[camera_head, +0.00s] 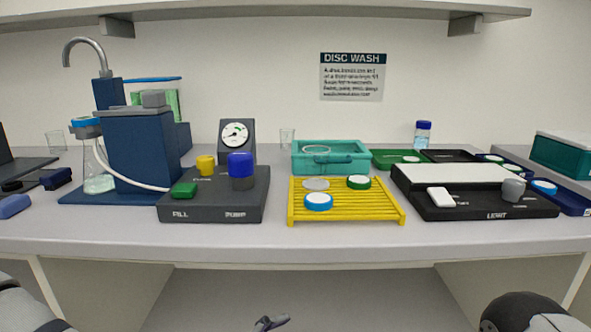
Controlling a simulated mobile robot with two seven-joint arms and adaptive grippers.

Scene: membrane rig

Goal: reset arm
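A small dark gripper tip (271,322) shows at the bottom edge, left of centre, below the front edge of the bench. It seems to be my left gripper, but the arm behind it is out of the picture. I cannot tell whether it is open or shut. Part of my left arm shows at the bottom left corner, and part of my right arm shows at the bottom right. My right gripper is not visible. Nothing on the bench is touched by a gripper.
On the bench (270,243) stand a dark pump box (215,212), a blue rig (142,150), a yellow rack (347,213) with several discs, a teal basin (330,160) and a black light box (480,207). A shelf (260,12) hangs above. The bench's front strip is clear.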

